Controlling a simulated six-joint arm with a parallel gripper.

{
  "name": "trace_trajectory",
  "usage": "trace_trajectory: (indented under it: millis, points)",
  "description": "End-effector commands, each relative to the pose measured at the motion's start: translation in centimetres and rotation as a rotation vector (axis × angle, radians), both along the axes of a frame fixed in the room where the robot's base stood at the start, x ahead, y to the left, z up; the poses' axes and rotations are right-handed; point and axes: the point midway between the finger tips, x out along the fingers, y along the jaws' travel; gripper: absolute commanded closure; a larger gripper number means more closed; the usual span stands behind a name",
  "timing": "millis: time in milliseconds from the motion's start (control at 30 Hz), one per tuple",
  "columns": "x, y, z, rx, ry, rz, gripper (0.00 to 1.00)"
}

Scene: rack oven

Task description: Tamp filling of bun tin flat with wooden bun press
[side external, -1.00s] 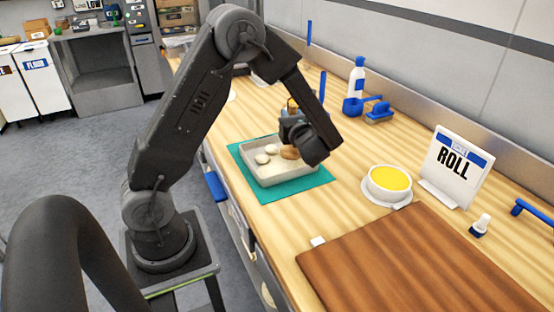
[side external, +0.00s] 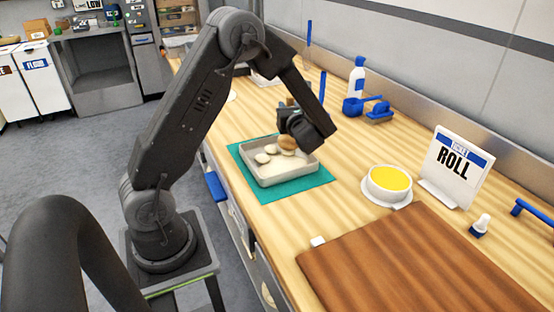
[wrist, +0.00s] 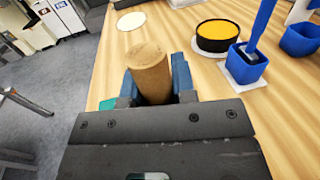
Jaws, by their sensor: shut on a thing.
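The bun tin (side external: 278,181) is a shallow pale grey tray on a teal mat (side external: 318,190) in the side view. Several pale round pieces (side external: 262,158) lie in it, on its left and far part. My gripper (side external: 292,126) is above the far right part of the tin, shut on the wooden bun press (wrist: 150,72). The press is a light brown cylinder between the fingers in the wrist view. In the side view its brown end (side external: 287,142) shows below the gripper, just above the pale pieces; whether it touches one cannot be told.
A white bowl of yellow filling (side external: 390,182) stands right of the tin. A brown board (side external: 420,262) lies in front, with a ROLL sign (side external: 455,165) behind it. A bottle (side external: 357,80) and blue tools (side external: 378,112) stand by the back wall.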

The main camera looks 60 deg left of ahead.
Motion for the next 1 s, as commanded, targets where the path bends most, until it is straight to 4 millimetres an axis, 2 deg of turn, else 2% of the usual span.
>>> trace_trajectory:
  millis: [767,1000]
  points:
    - [0.0,0.0,-3.7,0.002,0.001,-0.001,1.0]
    - [0.0,0.0,-3.5,0.002,-0.001,-0.001,1.0]
